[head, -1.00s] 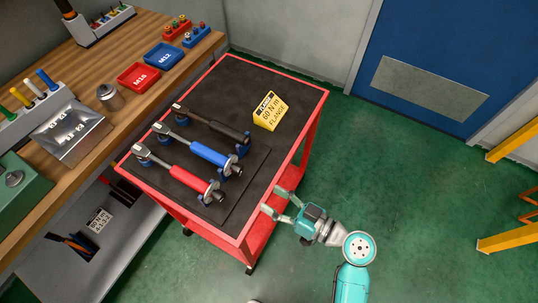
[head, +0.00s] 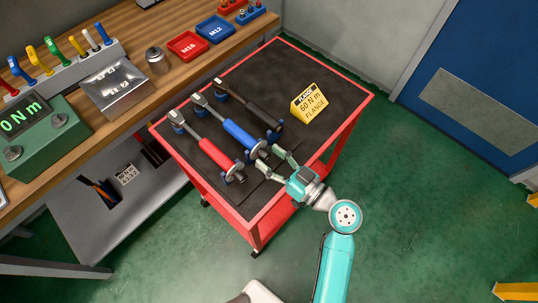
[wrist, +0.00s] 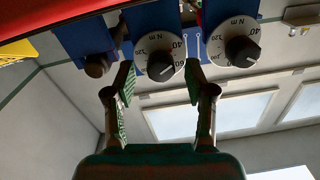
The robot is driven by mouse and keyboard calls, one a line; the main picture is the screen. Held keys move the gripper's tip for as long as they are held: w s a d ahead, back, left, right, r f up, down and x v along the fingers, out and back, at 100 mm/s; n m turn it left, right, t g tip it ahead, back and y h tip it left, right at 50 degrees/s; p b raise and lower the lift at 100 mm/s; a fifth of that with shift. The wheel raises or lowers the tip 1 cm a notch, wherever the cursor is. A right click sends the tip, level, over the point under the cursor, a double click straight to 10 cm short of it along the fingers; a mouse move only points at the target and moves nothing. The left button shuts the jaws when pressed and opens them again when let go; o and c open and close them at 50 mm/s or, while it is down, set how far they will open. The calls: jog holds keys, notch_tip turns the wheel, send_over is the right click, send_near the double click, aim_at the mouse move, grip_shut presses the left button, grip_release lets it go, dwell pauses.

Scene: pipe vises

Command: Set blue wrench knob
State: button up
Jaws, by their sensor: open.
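The blue wrench (head: 238,133) lies in blue holders on the cart, between the red wrench (head: 217,154) and the black wrench (head: 262,110). My gripper (head: 268,162) is open at the cart's near right side, pointing at the blue wrench's handle end. In the wrist view the middle end knob (wrist: 162,67), which looks like the blue wrench's, has a black centre with a white pointer and a pale scale marked in N m. My open fingers (wrist: 160,80) stand either side of it; contact cannot be told. The red wrench's similar knob (wrist: 241,51) is to the right.
The red cart (head: 357,118) has a dark top with a yellow "60 N m FLANGE" sign (head: 310,103). A wooden workbench behind holds a green readout box (head: 42,140), M16 tray (head: 187,46) and M12 tray (head: 215,29). Green floor is free at right.

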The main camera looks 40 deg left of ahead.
jog(key=shift+a, duration=0.5)
grip_shut()
jog(key=shift+m, duration=0.3)
jog(key=m, duration=0.5)
jog(key=shift+m, duration=0.3)
jog(key=m, duration=0.5)
jog(key=shift+f+m, duration=0.1)
jog(key=shift+m, duration=0.2)
